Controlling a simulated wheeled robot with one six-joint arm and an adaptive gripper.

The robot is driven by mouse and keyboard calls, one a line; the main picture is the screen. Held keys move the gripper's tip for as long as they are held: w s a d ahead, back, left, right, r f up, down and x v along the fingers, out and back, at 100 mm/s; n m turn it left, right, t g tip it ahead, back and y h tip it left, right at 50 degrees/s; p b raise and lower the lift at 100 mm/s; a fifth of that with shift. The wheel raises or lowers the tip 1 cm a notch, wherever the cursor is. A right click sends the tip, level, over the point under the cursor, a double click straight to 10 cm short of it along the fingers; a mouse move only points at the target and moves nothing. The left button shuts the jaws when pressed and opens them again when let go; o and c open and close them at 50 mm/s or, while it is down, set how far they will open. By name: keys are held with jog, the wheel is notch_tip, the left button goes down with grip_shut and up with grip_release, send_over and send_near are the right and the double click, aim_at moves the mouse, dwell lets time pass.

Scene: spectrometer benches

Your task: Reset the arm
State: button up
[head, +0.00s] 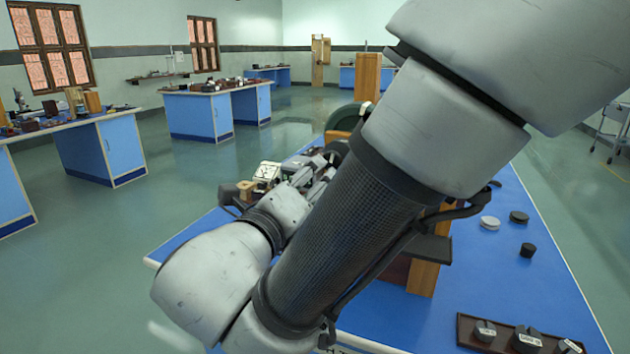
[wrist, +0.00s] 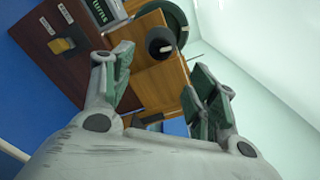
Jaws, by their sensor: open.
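My arm reaches across the head view from the upper right to the lower left and folds back over the blue bench (head: 480,270). My gripper (head: 318,168) shows small beyond the wrist, partly hidden by my arm. In the wrist view my gripper (wrist: 160,92) has its two fingers spread wide, with nothing between the pads. Beyond the fingers is a wooden apparatus (wrist: 155,70) with a dark round knob (wrist: 162,42) and a green wheel (wrist: 172,20). Whether a finger touches it cannot be told.
A dark tray (head: 466,330) with several weights lies at the bench's front right. Loose discs (head: 490,222) and a small black cylinder (head: 527,250) stand on the right side. Another blue bench (head: 195,115) stands behind, with open floor (head: 190,185) between.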

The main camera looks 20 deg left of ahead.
dwell(0.3)
jog(key=d+f+m+g+h, duration=0.2)
jog(key=d+f+m+g, duration=0.1)
jog(key=d+f+m, duration=0.3)
jog(key=w+d+f+m+g+h, duration=0.1)
jog(key=d+f+m+g, duration=0.1)
jog(key=d+m+g, duration=0.5)
jog(key=w+d+f+m+g+h, duration=0.1)
jog(key=w+d+m+g+h, duration=0.15)
jog(key=d+m, duration=0.75)
jog(key=s+d+r+m+y, duration=0.2)
jog(key=d+m, duration=0.5)
jog(key=d, duration=0.3)
jog(key=s+d+r+m+y, duration=0.2)
jog(key=s+d+m, duration=0.1)
jog(key=d+m, duration=0.4)
jog(key=s+d+r+m+g+y, duration=0.1)
jog(key=s+d+r+m+y, duration=0.1)
jog(key=d+m, duration=0.6)
jog(key=d, duration=0.5)
jog(key=shift+s+d+r+y, duration=0.25)
jog(key=shift+s+r+y, duration=0.1)
jog(key=shift+s+r, duration=0.05)
